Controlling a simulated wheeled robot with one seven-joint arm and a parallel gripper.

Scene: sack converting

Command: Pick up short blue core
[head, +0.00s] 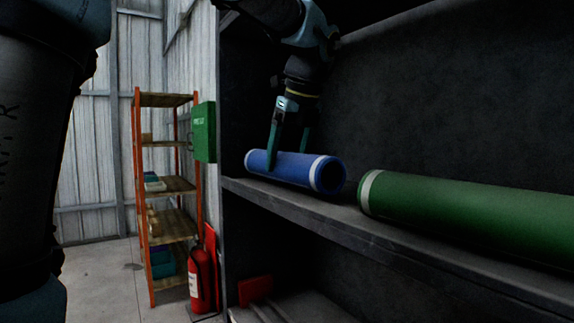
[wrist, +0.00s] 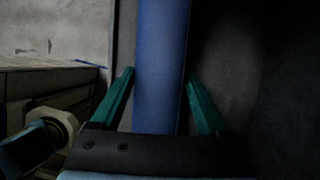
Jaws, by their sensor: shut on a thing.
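The short blue core (head: 288,168) is a blue tube with white bands near its ends. It lies on its side at the left end of the dark shelf (head: 330,216). My gripper (head: 287,158) reaches down from above with its green fingers on either side of the core's middle, shut on it. In the wrist view the blue core (wrist: 161,65) runs between the two fingers (wrist: 160,95). The core seems to rest on the shelf or very close to it; I cannot tell which.
A longer green tube (head: 470,212) with a white band lies to the right on the same shelf. An orange rack (head: 167,185) with several small items stands at the left. A red fire extinguisher (head: 201,279) and a green box (head: 204,132) are beside the shelf's left side.

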